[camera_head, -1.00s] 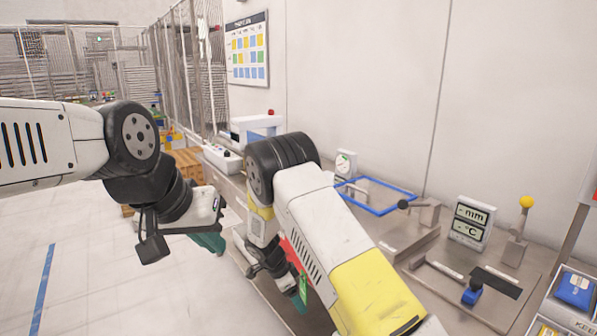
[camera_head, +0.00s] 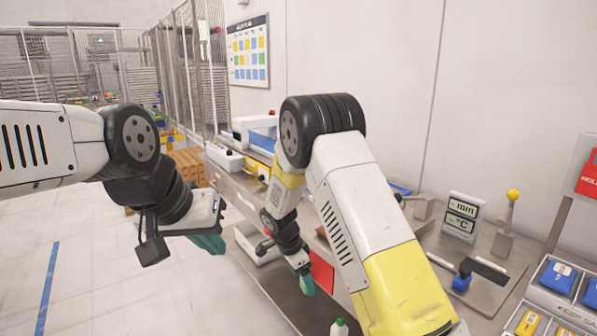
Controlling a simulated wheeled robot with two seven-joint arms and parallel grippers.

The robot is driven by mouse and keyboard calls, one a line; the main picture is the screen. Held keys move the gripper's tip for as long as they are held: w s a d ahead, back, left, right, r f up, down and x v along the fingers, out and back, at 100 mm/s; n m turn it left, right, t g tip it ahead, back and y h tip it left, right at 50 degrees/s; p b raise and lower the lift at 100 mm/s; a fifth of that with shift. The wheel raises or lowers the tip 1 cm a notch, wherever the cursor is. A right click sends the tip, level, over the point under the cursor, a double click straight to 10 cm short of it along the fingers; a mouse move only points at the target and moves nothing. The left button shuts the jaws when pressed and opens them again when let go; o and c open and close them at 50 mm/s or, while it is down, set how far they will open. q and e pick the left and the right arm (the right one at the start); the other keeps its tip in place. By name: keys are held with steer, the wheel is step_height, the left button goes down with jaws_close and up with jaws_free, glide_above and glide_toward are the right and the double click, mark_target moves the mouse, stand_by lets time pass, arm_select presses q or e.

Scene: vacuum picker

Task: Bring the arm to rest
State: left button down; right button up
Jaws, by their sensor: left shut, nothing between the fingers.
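My left gripper (camera_head: 207,241) hangs at the left of the picture with its green fingertips closed and nothing between them. It points down over the pale floor, apart from the bench. My right arm, white and yellow, crosses the middle of the picture in front of the bench.
The grey bench (camera_head: 490,278) runs along the wall with a display box (camera_head: 462,216), a yellow-knobbed lever (camera_head: 508,222) and blue bins (camera_head: 557,278). A small white bottle with a green cap (camera_head: 339,327) shows at the bottom. Open floor (camera_head: 110,270) lies left.

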steer(key=s+d+r+n+t+y, duration=0.1)
steer(key=s+d+r+n+y, duration=0.2)
steer(key=r, duration=0.8)
steer(key=s+d+r+n+y, duration=0.15)
steer(key=s+d+r, duration=0.4)
steer(key=r, duration=0.55)
steer(key=s+d+r+n+t, duration=0.2)
steer(key=s+r+n, duration=0.2)
steer(key=s, duration=0.5)
steer(key=s+d+r+n+t, duration=0.1)
steer(key=s+r+n, duration=0.3)
steer(key=s, duration=0.5)
steer(key=shift+d+r+t+y, duration=0.4)
steer(key=shift+d+r, duration=0.1)
steer(key=shift+d, duration=0.3)
steer(key=shift+n, duration=0.25)
